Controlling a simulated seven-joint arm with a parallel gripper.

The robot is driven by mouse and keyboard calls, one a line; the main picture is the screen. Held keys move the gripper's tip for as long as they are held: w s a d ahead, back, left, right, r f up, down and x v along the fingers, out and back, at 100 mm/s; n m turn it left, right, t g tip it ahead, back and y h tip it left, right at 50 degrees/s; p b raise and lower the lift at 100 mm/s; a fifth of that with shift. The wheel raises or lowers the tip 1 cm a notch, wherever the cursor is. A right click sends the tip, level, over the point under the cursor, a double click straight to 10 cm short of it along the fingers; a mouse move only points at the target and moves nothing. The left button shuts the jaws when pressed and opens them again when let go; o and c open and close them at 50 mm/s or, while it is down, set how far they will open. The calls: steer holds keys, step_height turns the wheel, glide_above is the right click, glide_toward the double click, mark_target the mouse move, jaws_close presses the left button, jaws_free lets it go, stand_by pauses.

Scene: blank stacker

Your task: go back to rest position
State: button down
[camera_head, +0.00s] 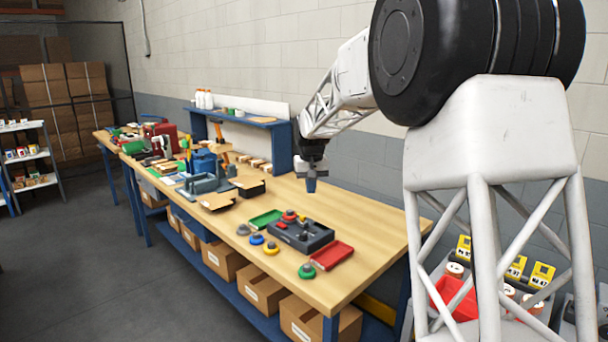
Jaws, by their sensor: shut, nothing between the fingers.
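My gripper (311,184) hangs pointing down above the back part of the wooden workbench (372,213), to the right of the blue shelf. Its fingers are shut with nothing held. It is apart from the dark grey block (301,236), which sits on the bench below it and to the left in the picture. My white arm reaches from the right side of the picture across the upper middle to the gripper.
Round knobs, green (307,271), yellow (270,248) and blue (257,239), stand near the bench's front edge. A red tray (332,255) and green tray (265,219) flank the block. A blue shelf (282,143) stands behind. The bench's right end is clear.

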steer(key=s+d+r, duration=0.2)
steer(key=s+d, duration=0.2)
steer(key=s, duration=0.6)
steer(key=s+d+r+m+t, duration=0.1)
steer(key=s+d+r, duration=0.15)
steer(key=s, duration=0.65)
steer(key=s+d+r, duration=0.1)
steer(key=s+d, duration=0.4)
steer(key=s, duration=0.5)
steer(key=s+d+f, duration=0.1)
steer(key=s+f, duration=0.2)
steer(key=s, duration=0.6)
steer(key=s+d+f, duration=0.2)
steer(key=s, duration=0.7)
steer(key=s+d+f+m, duration=0.1)
steer(key=s+d+f, duration=0.1)
steer(key=s, duration=0.8)
steer(key=shift+f+t, duration=0.4)
steer(key=shift+f, duration=0.4)
steer(key=shift+w, duration=0.15)
